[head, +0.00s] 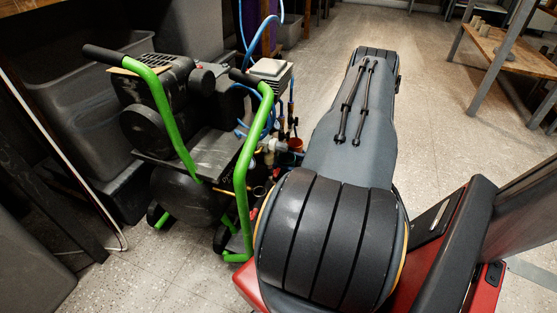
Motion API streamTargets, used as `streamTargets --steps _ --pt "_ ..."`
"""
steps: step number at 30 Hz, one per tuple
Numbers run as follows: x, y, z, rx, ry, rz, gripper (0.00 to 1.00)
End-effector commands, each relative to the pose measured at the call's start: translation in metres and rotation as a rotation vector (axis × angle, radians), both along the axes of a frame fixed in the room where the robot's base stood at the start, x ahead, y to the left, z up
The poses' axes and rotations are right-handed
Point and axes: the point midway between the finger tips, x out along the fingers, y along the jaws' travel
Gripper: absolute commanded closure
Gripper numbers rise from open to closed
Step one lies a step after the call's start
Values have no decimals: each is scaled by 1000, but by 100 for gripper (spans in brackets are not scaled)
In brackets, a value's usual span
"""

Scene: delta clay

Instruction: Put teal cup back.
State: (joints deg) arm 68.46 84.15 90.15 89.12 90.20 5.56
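No teal cup shows in the head view. My gripper is not in view either; my own arm link fills the middle of the picture and hides the floor behind it.
A black compressor (150,125) with green handles (247,165) stands close on the left of my arm. Grey bins (65,100) stand behind it. A wooden-topped table (520,55) with small objects is at the upper right. Open tiled floor (430,75) lies ahead.

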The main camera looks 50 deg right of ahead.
Motion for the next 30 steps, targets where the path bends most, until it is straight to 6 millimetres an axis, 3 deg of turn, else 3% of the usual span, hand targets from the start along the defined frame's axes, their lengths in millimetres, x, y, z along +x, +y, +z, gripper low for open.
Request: streamTargets --steps 13,30 --pt "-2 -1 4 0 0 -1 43" --pt "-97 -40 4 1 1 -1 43"
